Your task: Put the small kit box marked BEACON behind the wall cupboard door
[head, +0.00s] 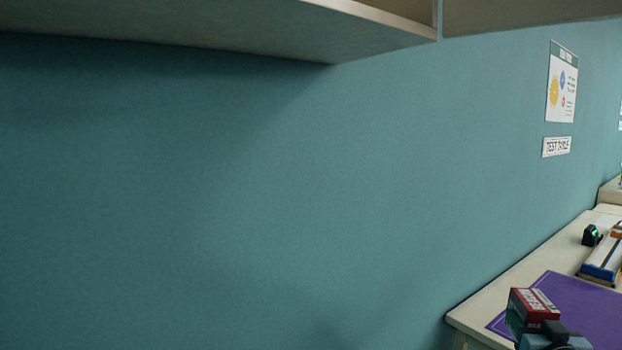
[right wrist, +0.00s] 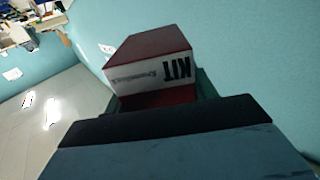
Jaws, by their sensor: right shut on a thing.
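In the right wrist view the kit box (right wrist: 148,65) sits beyond the dark jaws (right wrist: 165,118). Its white face reads KIT upside down, and the smaller word is too blurred to read. The wall cupboard (head: 260,32) shows only its lower part along the top edge of the head view. A panel (head: 530,12) right of it may be its door; I cannot tell. My left gripper is out of view.
A table (head: 510,285) with a purple mat (head: 585,305) stands at the right, behind the box. A small black device (head: 591,236) and a blue and white item (head: 603,262) lie on it. A poster and a TEST TABLE sign (head: 556,147) hang on the teal wall. The wall below the cupboard is bare.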

